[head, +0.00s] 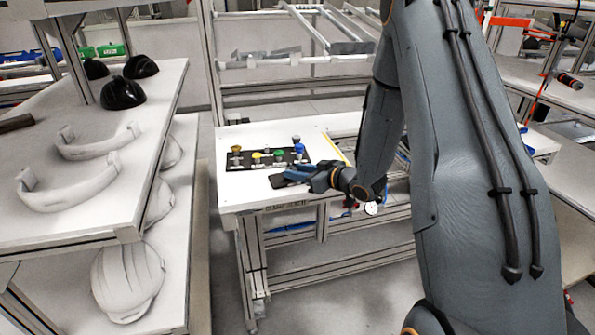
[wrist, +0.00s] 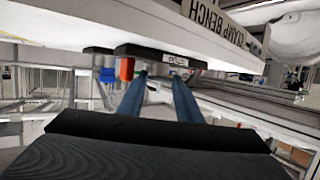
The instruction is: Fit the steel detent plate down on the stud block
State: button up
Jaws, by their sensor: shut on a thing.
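My gripper (wrist: 158,76) reaches in over the front edge of the white bench, with its two blue fingers apart and closed on a small grey piece between the tips, which looks like the steel detent plate (wrist: 158,68). Its outline is too small to make out, and the fingers and wrist hide it in the head view. A dark block with a white label (wrist: 165,54) is just beyond the fingertips. I cannot tell for sure which piece is the stud block, or whether the plate touches it. In the head view, my gripper (head: 304,174) is low at the bench front.
A black board (head: 246,164) on the bench (head: 238,198) carries several small coloured knobs, among them a yellow one (head: 257,155) and a green one (head: 279,153). A red piece (wrist: 127,68) is close left of the fingers in the wrist view. Shelves with helmet shells (head: 128,280) stand left.

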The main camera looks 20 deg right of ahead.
jog(key=o, duration=1.1)
jog(key=b+v, duration=0.1)
jog(key=v, duration=0.6)
jog(key=shift+s+d, duration=0.15)
jog(key=shift+s, duration=0.2)
jog(key=shift+r, duration=0.1)
jog(key=s+a+m+g+h, duration=0.2)
jog(key=s+g, duration=0.2)
jog(key=s, duration=0.5)
jog(key=s+a+r+m+g+h, duration=0.1)
jog(key=s+m+g+h, duration=0.1)
jog(key=s, duration=0.6)
jog(key=s+a+r+m+g+h, duration=0.1)
jog(key=s+a+m+g+h, duration=0.1)
jog(key=s+g, duration=0.4)
jog(key=s+h, duration=0.1)
jog(key=s, duration=0.2)
jog(key=shift+s+a+r+h, duration=0.2)
jog(key=shift+s+a+h, duration=0.1)
jog(key=shift+s+h, duration=0.1)
